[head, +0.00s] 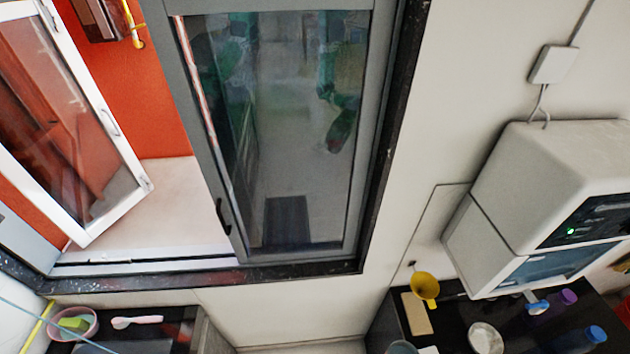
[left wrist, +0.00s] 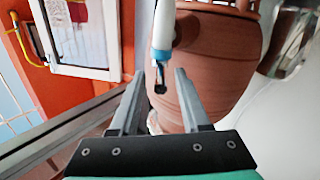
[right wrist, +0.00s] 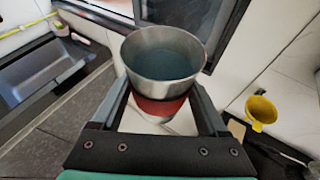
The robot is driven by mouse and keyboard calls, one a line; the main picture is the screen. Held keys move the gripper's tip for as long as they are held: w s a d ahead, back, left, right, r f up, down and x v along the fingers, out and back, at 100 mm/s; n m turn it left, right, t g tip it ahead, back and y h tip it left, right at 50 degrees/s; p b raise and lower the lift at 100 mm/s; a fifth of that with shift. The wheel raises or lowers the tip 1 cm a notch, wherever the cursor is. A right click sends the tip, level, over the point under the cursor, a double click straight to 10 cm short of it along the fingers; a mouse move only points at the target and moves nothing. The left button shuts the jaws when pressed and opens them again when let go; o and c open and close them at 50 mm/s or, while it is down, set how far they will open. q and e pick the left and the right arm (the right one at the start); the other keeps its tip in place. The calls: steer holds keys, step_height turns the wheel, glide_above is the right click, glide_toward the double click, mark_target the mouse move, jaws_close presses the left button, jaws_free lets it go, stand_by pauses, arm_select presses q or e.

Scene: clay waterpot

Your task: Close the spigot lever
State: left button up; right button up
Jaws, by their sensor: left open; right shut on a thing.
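The clay waterpot (left wrist: 222,62) shows in the left wrist view as a large ribbed reddish-brown vessel. A white and blue spigot (left wrist: 163,35) with a dark tip stands in front of it. My left gripper (left wrist: 160,75) is open, its fingertips on either side of the spigot's lower end; I cannot tell whether they touch it. The lever's position is not clear. In the right wrist view my right gripper (right wrist: 160,100) is shut on a metal cup (right wrist: 163,65) with a red band. The cup is upright and holds bluish liquid. Neither gripper nor the pot shows in the head view.
The head view shows a window (head: 290,130), a white water purifier (head: 540,190) and a counter with a pink bowl (head: 75,322).

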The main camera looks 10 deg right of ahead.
arm_select(q)
steer(key=shift+w+a, duration=0.1)
steer(key=shift+a, duration=0.05)
jaws_close()
stand_by(0.4)
